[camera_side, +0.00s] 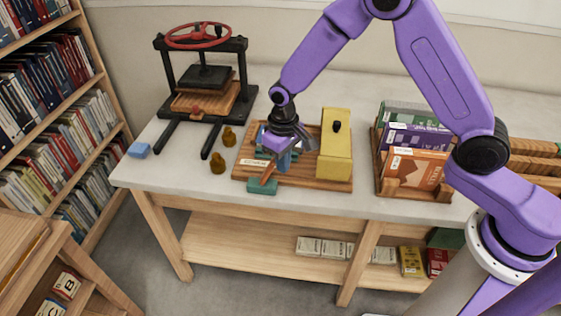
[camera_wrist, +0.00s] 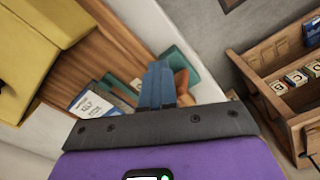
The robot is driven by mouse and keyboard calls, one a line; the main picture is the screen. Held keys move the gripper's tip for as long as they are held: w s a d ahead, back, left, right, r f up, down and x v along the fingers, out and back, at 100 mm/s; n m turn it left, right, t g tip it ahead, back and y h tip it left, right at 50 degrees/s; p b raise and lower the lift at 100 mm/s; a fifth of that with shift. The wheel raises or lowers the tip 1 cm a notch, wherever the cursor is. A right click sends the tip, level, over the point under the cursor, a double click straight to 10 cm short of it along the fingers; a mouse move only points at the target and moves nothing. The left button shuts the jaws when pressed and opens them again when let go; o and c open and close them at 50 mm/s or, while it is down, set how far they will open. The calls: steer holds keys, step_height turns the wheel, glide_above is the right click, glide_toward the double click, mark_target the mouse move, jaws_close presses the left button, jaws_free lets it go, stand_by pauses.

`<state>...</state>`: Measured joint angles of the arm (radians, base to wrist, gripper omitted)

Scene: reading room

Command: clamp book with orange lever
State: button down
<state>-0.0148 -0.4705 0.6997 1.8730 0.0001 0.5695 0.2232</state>
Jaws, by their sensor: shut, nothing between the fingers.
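The orange lever (camera_side: 268,173) slopes at the front of a wooden board (camera_side: 310,182); it also shows in the wrist view (camera_wrist: 181,81), beside my fingers. A teal block (camera_side: 262,187) lies at its lower end. A book with a pale label (camera_side: 252,162) lies on the board, largely covered by my gripper; a white and blue label (camera_wrist: 86,102) shows in the wrist view. My gripper (camera_side: 284,163) points down over the board, its blue fingers (camera_wrist: 157,84) shut together and empty, close against the lever's side. I cannot tell whether they touch it.
A yellow block (camera_side: 336,155) with a black knob stands on the board's right. A black press (camera_side: 205,75) with a red wheel stands back left. A wooden book rack (camera_side: 397,190) stands right.

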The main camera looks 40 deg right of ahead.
mark_target(269, 164)
steer(key=shift+w+a+f, duration=0.2)
steer(key=shift+f, duration=0.05)
steer(key=shift+w+a, duration=0.35)
steer(key=shift+a, duration=0.05)
steer(key=shift+w+a, duration=0.1)
steer(key=shift+w, duration=0.05)
stand_by(0.5)
steer(key=shift+w+a, duration=0.35)
steer(key=shift+a, duration=0.1)
steer(key=shift+w+a+f, duration=0.1)
steer(key=shift+w+a, duration=0.05)
steer(key=shift+w, duration=0.05)
steer(key=shift+w+a, duration=0.55)
steer(key=shift+a, duration=0.05)
steer(key=shift+w+a, duration=0.45)
steer(key=shift+w, duration=0.1)
